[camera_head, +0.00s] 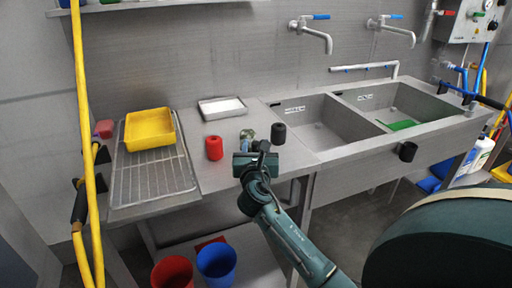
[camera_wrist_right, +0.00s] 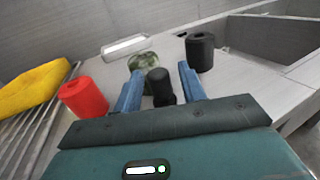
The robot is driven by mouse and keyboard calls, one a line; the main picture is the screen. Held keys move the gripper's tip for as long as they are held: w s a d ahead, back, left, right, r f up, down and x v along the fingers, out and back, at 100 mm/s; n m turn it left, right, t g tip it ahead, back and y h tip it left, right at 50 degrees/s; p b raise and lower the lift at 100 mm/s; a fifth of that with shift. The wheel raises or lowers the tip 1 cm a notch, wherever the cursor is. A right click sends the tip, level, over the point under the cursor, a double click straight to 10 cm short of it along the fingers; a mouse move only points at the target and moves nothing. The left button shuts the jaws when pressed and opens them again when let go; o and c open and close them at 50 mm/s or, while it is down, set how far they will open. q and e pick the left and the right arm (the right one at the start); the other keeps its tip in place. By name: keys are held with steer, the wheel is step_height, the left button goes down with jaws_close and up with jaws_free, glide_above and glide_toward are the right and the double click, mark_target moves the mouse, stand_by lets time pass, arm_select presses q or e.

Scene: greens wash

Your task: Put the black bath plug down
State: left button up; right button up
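The black bath plug (camera_wrist_right: 160,88) appears as a small dark knobbed piece between the two blue fingers of my right gripper (camera_wrist_right: 161,80) in the right wrist view. Narrow gaps show on both sides of it, so the gripper looks open around it. In the head view my right gripper (camera_head: 258,158) is at the front edge of the metal counter (camera_head: 235,178), just left of the sinks, and its wrist hides most of the plug. I cannot tell whether the plug touches the counter. My left gripper is not in view.
A red cylinder (camera_head: 214,148) stands left of the gripper and a black cylinder (camera_head: 278,133) right of it. A greenish object (camera_wrist_right: 143,64) lies just behind. A white tray (camera_head: 222,107) is farther back. A yellow tub (camera_head: 150,130) sits on the left rack.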

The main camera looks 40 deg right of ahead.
steer(key=shift+r, duration=0.1)
steer(key=shift+s+a, duration=0.1)
steer(key=v, duration=1.1)
steer(key=s+a+f+m+g+y, duration=0.1)
steer(key=s+a+f+m+y, duration=0.4)
steer(key=a+f+m+y, duration=0.6)
steer(key=s+a+f+m+g+y, duration=0.1)
steer(key=s+a+f+m+y, duration=0.1)
steer(key=s+m, duration=0.3)
steer(key=s+a+f+m+g+y, duration=0.1)
steer(key=s+a+f+m, duration=0.4)
steer(key=m, duration=0.5)
steer(key=shift+s+a+y, duration=0.25)
steer(key=shift+s+y, duration=0.25)
steer(key=shift+s, duration=0.05)
steer(key=shift+f, duration=0.1)
